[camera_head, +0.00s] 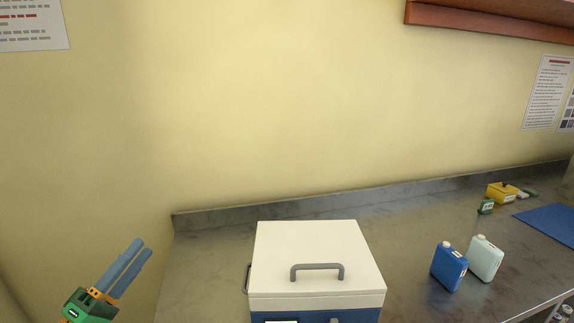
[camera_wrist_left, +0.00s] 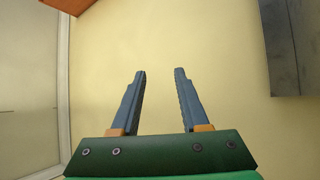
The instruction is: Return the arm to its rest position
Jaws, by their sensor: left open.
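My left gripper (camera_head: 139,262) is at the lower left of the head view, left of the counter's end and apart from everything. Its two blue-grey fingers point up and to the right. In the left wrist view the fingers (camera_wrist_left: 160,72) stand apart with only the plain yellow wall between them, so it is open and empty. The white-lidded incubator box (camera_head: 320,250) with a grey handle stands on the counter, right of the gripper. Its lid is shut, and its blue front is partly cut off by the frame's bottom edge. My right gripper is not in view.
The grey metal counter (camera_head: 410,225) runs to the right. A blue bottle (camera_head: 448,267) and a pale bottle (camera_head: 484,259) stand right of the box. A yellow box (camera_head: 501,193) and a blue mat (camera_head: 550,222) lie farther right. A red-brown shelf (camera_head: 490,22) hangs above.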

